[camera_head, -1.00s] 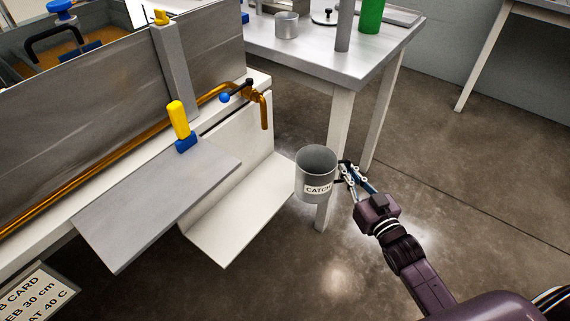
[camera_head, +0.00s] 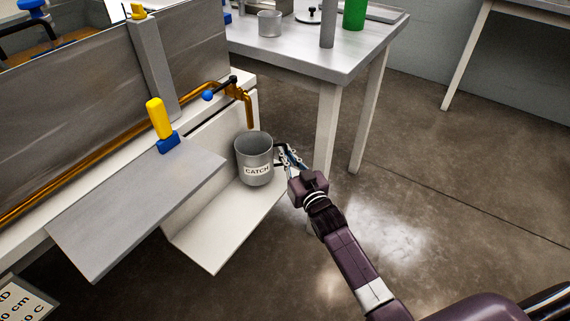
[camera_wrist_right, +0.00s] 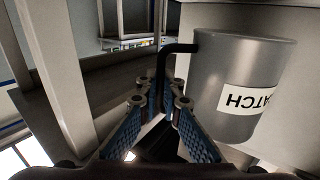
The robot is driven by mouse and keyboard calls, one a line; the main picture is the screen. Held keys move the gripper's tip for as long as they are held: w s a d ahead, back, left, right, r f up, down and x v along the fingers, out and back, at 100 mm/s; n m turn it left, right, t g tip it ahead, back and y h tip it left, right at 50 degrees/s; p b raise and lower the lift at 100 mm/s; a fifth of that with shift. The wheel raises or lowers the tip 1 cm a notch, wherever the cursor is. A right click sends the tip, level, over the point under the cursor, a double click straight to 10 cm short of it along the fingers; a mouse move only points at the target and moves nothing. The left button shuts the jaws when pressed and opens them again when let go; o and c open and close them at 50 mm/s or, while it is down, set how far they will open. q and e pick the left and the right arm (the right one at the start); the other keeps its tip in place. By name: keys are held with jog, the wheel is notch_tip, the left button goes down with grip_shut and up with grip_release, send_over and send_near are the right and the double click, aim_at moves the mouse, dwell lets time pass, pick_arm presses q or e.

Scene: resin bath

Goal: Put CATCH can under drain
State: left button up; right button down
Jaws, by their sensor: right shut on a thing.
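The grey CATCH can (camera_head: 256,172) is upright, with its white label facing me in the head view. My right gripper (camera_head: 281,155) is at its right side, shut on the can's dark handle. The wrist view shows the fingers (camera_wrist_right: 160,112) at the black handle, with the can (camera_wrist_right: 225,100) to their right. The copper drain pipe (camera_head: 249,108) bends down from the bath's end, and the can's open top appears just below its tip. Whether the can touches the white shelf (camera_head: 215,240) is not clear. My left gripper is not in view.
A grey sloping plate (camera_head: 130,215) juts out left of the can, with a yellow-handled clamp (camera_head: 160,120) above it. A metal table (camera_head: 310,55) stands behind, its near leg (camera_head: 326,135) close to my right gripper. Open floor lies to the right.

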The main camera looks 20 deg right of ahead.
jog(key=shift+f+b, duration=0.65)
jog(key=shift+f, duration=0.95)
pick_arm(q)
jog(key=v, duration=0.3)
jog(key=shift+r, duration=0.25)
pick_arm(e)
jog(key=shift+w+a+f, duration=0.15)
jog(key=shift+f, duration=0.05)
jog(key=shift+f, duration=0.1)
jog(key=c, duration=2.1)
grip_release()
jog(key=shift+f, duration=0.1)
